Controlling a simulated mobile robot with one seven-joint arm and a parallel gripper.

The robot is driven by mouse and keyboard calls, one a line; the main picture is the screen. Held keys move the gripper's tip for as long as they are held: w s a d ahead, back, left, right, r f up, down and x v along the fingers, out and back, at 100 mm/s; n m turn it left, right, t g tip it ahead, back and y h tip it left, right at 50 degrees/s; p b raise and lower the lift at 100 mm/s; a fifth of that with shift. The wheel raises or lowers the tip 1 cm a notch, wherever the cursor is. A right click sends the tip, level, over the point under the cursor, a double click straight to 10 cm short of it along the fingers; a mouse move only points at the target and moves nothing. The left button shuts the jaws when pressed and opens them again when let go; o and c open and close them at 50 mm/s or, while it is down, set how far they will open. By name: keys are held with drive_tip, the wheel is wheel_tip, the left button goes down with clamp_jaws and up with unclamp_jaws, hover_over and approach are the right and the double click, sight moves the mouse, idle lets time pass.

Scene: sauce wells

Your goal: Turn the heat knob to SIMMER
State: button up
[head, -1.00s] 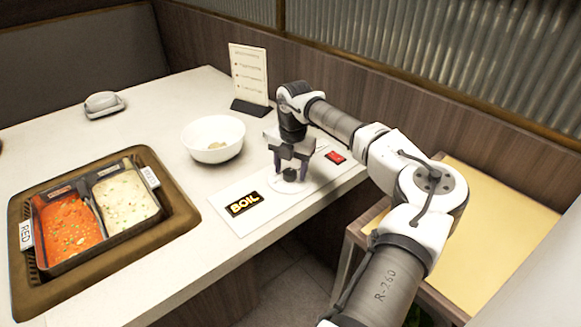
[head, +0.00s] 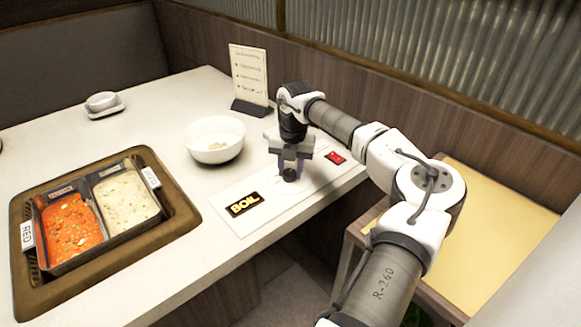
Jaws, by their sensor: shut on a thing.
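The heat knob (head: 290,175) is a small dark knob on a white control panel (head: 268,213) at the table's near edge. My gripper (head: 290,170) points down over the panel and is shut on the knob, one finger on each side. A display (head: 243,204) on the left of the panel reads BOIL in yellow on black. A red switch (head: 335,157) is on the right of the panel. The knob's pointer and any SIMMER mark are too small or hidden to make out.
A split pot (head: 100,215) with red and pale broth sits in a brown frame on the left. A white bowl (head: 214,139) stands just left of my gripper. A menu card (head: 249,78) stands behind it, and a small white dish (head: 104,103) is farther back.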

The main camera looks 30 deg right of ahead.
sight(292, 170)
drive_tip(key=n+p, duration=0.1)
drive_tip(key=n, duration=0.3)
drive_tip(key=shift+w+r, duration=0.1)
drive_tip(key=shift+n, duration=1.6)
drive_tip(key=o, duration=1)
drive_tip(key=shift+c, duration=0.2)
wheel_tip(292, 170, up, 14)
drive_tip(key=shift+d+b, duration=0.3)
drive_tip(key=shift+f, duration=0.2)
